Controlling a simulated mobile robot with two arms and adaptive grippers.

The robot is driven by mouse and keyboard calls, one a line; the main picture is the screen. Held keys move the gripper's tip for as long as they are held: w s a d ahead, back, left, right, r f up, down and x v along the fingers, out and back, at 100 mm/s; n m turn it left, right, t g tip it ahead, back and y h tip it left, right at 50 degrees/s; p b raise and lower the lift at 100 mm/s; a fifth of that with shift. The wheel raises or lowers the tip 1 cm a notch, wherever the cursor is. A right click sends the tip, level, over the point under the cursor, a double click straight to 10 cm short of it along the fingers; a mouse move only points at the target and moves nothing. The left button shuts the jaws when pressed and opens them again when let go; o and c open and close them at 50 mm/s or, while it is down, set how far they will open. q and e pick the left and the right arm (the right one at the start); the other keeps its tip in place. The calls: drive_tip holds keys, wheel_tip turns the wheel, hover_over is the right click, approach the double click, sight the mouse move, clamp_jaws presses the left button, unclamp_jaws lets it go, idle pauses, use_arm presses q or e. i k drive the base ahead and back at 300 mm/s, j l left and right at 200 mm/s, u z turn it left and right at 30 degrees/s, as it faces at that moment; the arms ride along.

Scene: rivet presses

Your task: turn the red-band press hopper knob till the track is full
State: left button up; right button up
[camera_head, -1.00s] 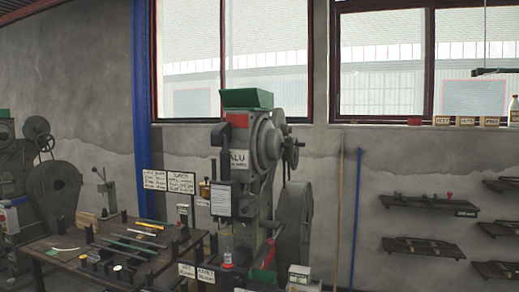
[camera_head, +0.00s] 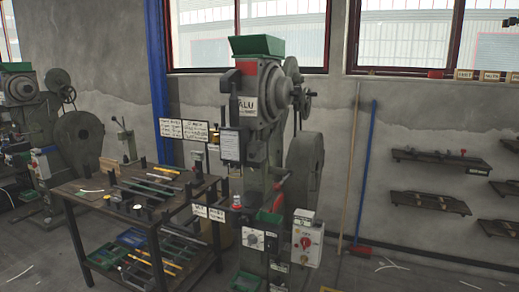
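The press (camera_head: 262,125) with a red band (camera_head: 246,68) stands right of centre, behind and beside a work table. A green hopper (camera_head: 257,46) sits on its top. A round grey housing marked ALU (camera_head: 247,104) is below the band. A small dark hand knob or crank (camera_head: 308,93) sticks out at the right of the press head; I cannot tell for sure that it is the hopper knob. The feed track and how full it is are too small to make out. Neither of my grippers is in view.
A dark work table (camera_head: 90,196) with tools and bins stands left of the press. Another press (camera_head: 40,125) is at the far left. A grey control box with a red switch (camera_head: 305,243) is at the press base. A broom (camera_head: 362,180) leans on the wall. Floor at front right is mostly clear.

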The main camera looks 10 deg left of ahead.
sight(297, 93)
drive_tip(key=i+l+z, duration=0.6)
drive_tip(key=i, duration=0.25)
drive_tip(key=i+l+z, duration=0.15)
drive_tip(key=i+z, duration=0.15)
drive_tip(key=i, duration=0.15)
drive_tip(key=i+z, duration=0.25)
drive_tip(key=i, duration=0.2)
drive_tip(key=i+l+u, duration=0.1)
drive_tip(key=i+u, duration=0.25)
drive_tip(key=i+l+u, duration=0.25)
drive_tip(key=i+u, duration=0.15)
drive_tip(key=i+l+u, duration=0.35)
drive_tip(key=i, duration=0.15)
